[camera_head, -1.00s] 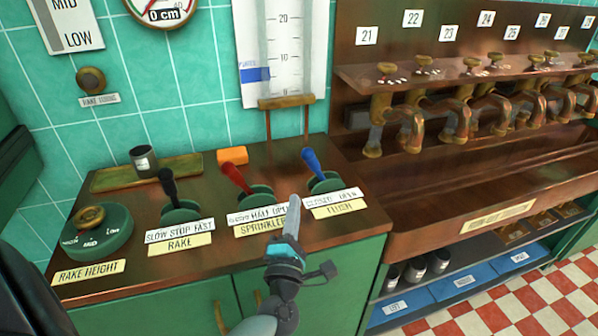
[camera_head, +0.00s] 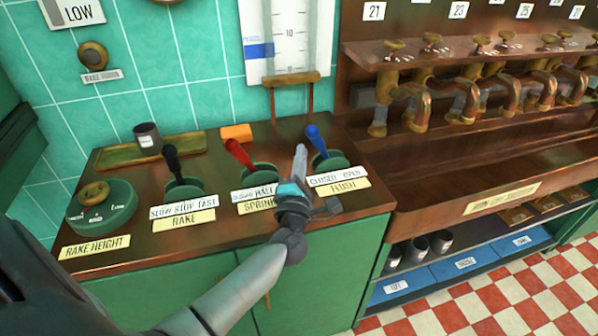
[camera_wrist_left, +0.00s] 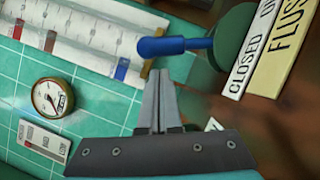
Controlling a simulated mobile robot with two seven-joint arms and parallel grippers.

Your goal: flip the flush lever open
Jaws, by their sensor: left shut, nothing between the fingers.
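The flush lever has a blue handle (camera_head: 314,136) on a round green base (camera_head: 331,164) and leans up and to the left. Its label plate (camera_head: 338,180) reads CLOSED on the left and OPEN on the right, with a yellow FLUSH plate (camera_head: 344,187) below. My left gripper (camera_head: 300,150) is shut and empty, its tips just left of the blue handle. In the left wrist view the shut fingers (camera_wrist_left: 157,78) point at the blue handle (camera_wrist_left: 172,46), which lies just beyond the tips; I cannot tell whether they touch. My right gripper is not in view.
The red sprinkler lever (camera_head: 238,152) stands close on the left, the black rake lever (camera_head: 172,160) further left. An orange block (camera_head: 237,132) and a dark cup (camera_head: 147,138) sit behind. A copper trough with taps (camera_head: 460,95) stands to the right.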

